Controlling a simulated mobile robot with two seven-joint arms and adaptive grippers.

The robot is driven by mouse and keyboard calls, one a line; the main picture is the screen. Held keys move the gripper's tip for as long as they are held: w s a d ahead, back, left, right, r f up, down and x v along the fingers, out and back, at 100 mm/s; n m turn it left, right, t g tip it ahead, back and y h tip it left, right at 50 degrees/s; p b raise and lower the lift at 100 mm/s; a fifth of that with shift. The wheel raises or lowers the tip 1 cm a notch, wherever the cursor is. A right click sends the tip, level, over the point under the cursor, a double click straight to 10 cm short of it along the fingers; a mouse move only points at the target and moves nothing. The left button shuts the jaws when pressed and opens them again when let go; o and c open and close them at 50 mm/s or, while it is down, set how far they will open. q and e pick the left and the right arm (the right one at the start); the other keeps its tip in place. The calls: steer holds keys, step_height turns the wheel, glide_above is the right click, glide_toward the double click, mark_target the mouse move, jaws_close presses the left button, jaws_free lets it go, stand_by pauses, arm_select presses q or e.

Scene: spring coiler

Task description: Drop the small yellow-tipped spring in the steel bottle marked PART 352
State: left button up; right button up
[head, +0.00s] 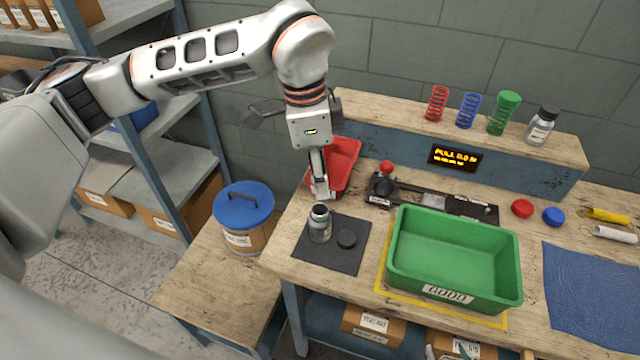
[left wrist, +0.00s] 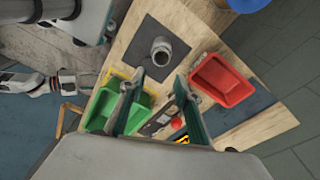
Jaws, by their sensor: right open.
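An open steel bottle (head: 319,225) stands upright on a dark mat, its label too small to read. It also shows in the left wrist view (left wrist: 161,50). My left gripper (head: 322,192) points down just above and behind the bottle. In the left wrist view its fingers (left wrist: 160,80) are apart with nothing visible between them. My right gripper (left wrist: 70,108) is small in the left wrist view, open, near the green bin's side. I cannot make out a yellow-tipped spring, and the bottle's inside is not readable.
A green bin (head: 455,258) marked GOOD stands right of the mat (head: 303,253). Behind are a red tray (head: 345,165) and a red-knobbed jig (head: 430,200). The raised shelf holds red, blue and green springs and a black-capped bottle (head: 541,126). A blue-lidded bucket (head: 244,215) stands left.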

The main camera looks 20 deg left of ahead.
arm_select(q)
steer(key=shift+r, duration=0.5)
